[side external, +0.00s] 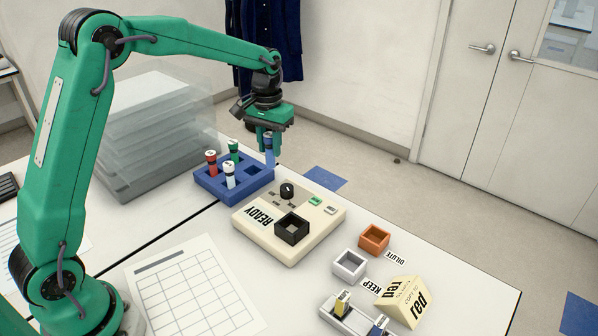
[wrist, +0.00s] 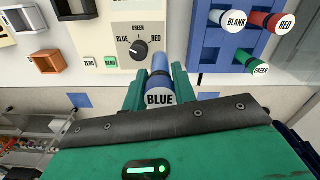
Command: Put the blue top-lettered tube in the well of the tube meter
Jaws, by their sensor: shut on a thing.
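The blue tube (wrist: 160,82), with BLUE lettered on its top, is between the fingers of my gripper (wrist: 158,92) in the wrist view. In the side view my gripper (side external: 269,143) is shut on the blue tube (side external: 269,157), which is roughly upright by the right corner of the blue rack (side external: 235,192); its height above the table is hard to tell. The tube meter (side external: 258,242) is a cream box lettered READY, with a black square well (side external: 292,229) that looks empty and a dark dial (side external: 287,191).
Red (side external: 211,163), blank white (side external: 229,175) and green (side external: 234,150) tubes stand in the rack. Orange (side external: 374,239) and white (side external: 349,264) square holders, a yellow block (side external: 404,298) and a grey tray (side external: 345,318) lie right of the meter. Clear bins (side external: 155,130) stand behind left.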

